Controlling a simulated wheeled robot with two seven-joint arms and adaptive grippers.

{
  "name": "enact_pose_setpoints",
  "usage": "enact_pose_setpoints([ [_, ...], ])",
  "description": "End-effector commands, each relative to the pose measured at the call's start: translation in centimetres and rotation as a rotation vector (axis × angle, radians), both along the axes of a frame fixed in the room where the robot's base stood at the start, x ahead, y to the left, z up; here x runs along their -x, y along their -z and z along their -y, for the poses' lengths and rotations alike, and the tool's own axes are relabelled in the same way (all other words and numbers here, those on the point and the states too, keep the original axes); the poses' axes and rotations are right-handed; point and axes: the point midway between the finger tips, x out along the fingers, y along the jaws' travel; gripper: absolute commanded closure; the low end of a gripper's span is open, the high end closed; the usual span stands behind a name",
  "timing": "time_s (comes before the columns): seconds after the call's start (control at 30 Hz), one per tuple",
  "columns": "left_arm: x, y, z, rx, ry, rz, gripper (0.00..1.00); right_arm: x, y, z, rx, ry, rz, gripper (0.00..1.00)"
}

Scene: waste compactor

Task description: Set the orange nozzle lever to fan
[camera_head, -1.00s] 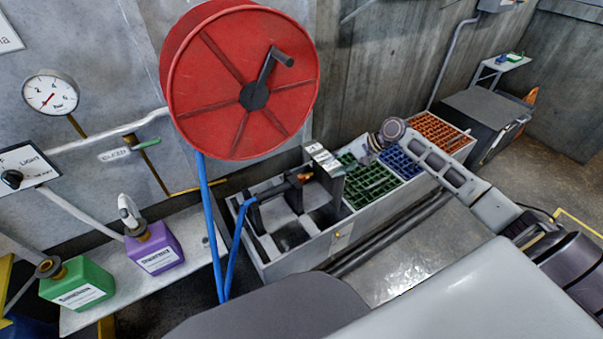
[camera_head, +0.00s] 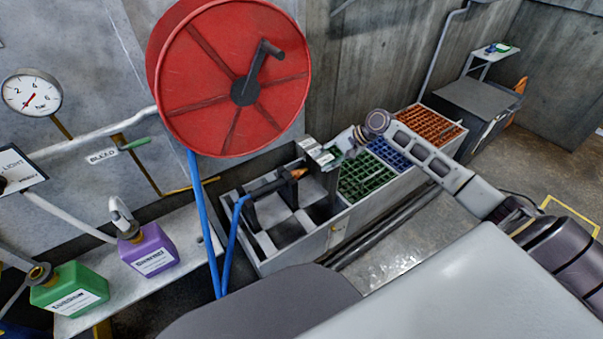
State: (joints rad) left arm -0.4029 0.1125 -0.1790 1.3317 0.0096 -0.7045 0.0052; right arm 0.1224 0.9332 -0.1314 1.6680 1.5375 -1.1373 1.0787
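The orange nozzle lever (camera_head: 297,173) shows as a small orange piece at the tip of a dark spray lance (camera_head: 268,187). The lance rests on black supports in the grey trough, with a blue hose at its lower end. The lever's setting is too small to read. My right gripper (camera_head: 346,142) hangs above and to the right of the nozzle, apart from it, beside small labelled plates (camera_head: 317,152) on the trough's divider. Its fingers are small and partly hidden by my wrist, so its opening is unclear. My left gripper is out of view.
A red hose reel (camera_head: 205,95) stands above the trough's left end. Green (camera_head: 365,185), blue (camera_head: 390,152) and orange (camera_head: 430,125) crates lie to the right, under my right arm. Purple (camera_head: 150,250) and green (camera_head: 70,290) containers stand on a shelf at left.

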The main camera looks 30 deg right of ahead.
Motion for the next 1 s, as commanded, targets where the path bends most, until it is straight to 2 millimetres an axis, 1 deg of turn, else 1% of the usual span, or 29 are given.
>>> enact_pose_setpoints([
  [0.17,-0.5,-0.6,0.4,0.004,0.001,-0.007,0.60,-1.0,1.7,-1.4,-0.002,0.000,0.003,0.65],
  [0.33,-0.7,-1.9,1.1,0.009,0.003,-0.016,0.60,-1.8,3.3,-2.7,-0.002,0.000,0.003,0.65],
  [0.7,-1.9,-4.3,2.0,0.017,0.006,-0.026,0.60,-3.6,6.6,-5.5,-0.002,-0.001,0.001,0.65],
  [0.8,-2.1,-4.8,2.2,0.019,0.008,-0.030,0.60,-4.0,7.3,-5.9,-0.001,0.001,0.002,0.65],
  [1.0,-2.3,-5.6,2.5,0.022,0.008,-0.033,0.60,-4.5,8.2,-6.6,-0.002,0.000,0.001,0.65],
])
